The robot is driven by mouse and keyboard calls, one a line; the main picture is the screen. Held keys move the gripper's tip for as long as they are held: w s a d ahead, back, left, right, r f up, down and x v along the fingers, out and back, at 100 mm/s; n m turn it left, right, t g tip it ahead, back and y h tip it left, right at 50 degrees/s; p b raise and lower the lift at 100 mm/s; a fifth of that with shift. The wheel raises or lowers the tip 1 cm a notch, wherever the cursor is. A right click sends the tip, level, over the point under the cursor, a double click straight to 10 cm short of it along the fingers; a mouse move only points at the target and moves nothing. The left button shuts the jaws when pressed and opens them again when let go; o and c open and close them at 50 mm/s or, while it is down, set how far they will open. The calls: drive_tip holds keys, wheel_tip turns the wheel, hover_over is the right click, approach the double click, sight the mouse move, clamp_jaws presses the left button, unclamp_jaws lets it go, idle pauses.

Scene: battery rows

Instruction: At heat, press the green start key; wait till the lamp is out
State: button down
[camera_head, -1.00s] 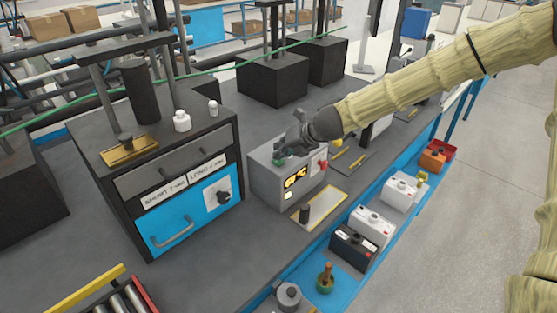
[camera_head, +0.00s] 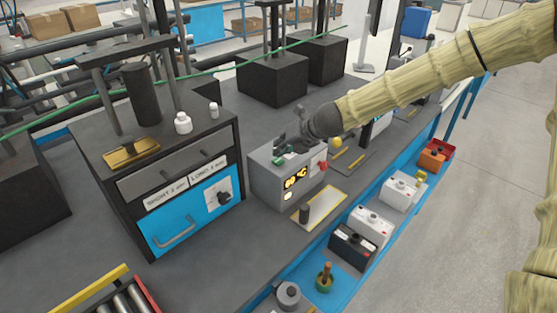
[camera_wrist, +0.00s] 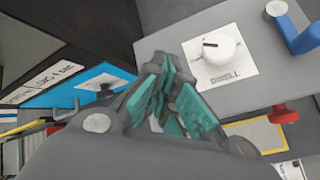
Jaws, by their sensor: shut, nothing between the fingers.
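The grey control box (camera_head: 270,183) stands on the bench with an orange display (camera_head: 295,180) that seems to read about 80 °C. A small pale-yellow lamp (camera_head: 288,196) below the display looks lit. In the wrist view my gripper (camera_wrist: 170,100), with teal pads, covers part of the box top, and no green key can be made out.
A white dwell dial (camera_wrist: 219,49), a blue lever (camera_wrist: 298,32) and a red knob (camera_wrist: 283,114) are on the box. The cabinet with a blue front (camera_head: 188,216) stands left. A yellow-edged plate (camera_head: 325,205) lies in front. Several batteries (camera_head: 372,225) stand along the blue shelf.

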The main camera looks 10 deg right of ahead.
sight(280, 159)
drive_tip(key=shift+r, duration=0.15)
wheel_tip(280, 159, up, 5)
drive_tip(key=p, duration=0.4)
drive_tip(key=shift+p, duration=0.4)
